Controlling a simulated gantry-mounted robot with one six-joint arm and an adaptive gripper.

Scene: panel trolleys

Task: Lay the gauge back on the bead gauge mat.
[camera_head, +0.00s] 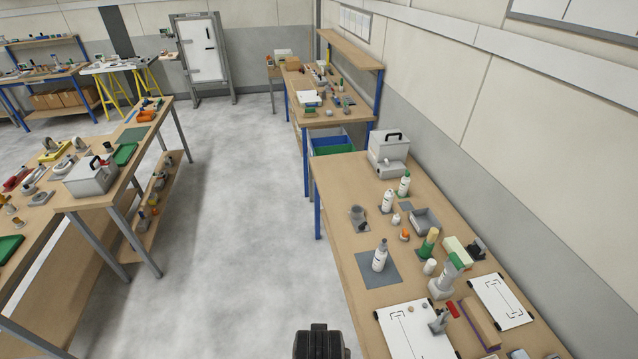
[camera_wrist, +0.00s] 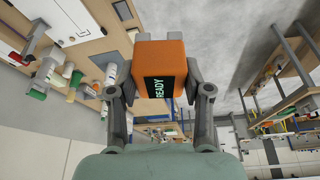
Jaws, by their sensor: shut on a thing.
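In the wrist view my gripper (camera_wrist: 164,76) is shut on the gauge (camera_wrist: 174,52), an orange box with a dark screen reading "READY". One finger lies along each side of it. The gauge is held up in the air, with bench and grey floor behind it. In the head view neither the gauge nor the fingers can be made out. No mat is legibly marked as the bead gauge mat. A grey mat (camera_head: 367,263) on the right bench has a white bottle (camera_head: 380,256) standing on it. A green mat (camera_head: 131,136) lies on the left bench.
The right bench (camera_head: 345,217) holds bottles, a grey tray (camera_head: 425,219), two white boards (camera_head: 415,333) (camera_head: 503,301) with black marks and a grey case (camera_head: 388,147). A grey toolbox (camera_head: 90,178) stands on the left bench. The floor aisle (camera_head: 230,220) between the benches is clear.

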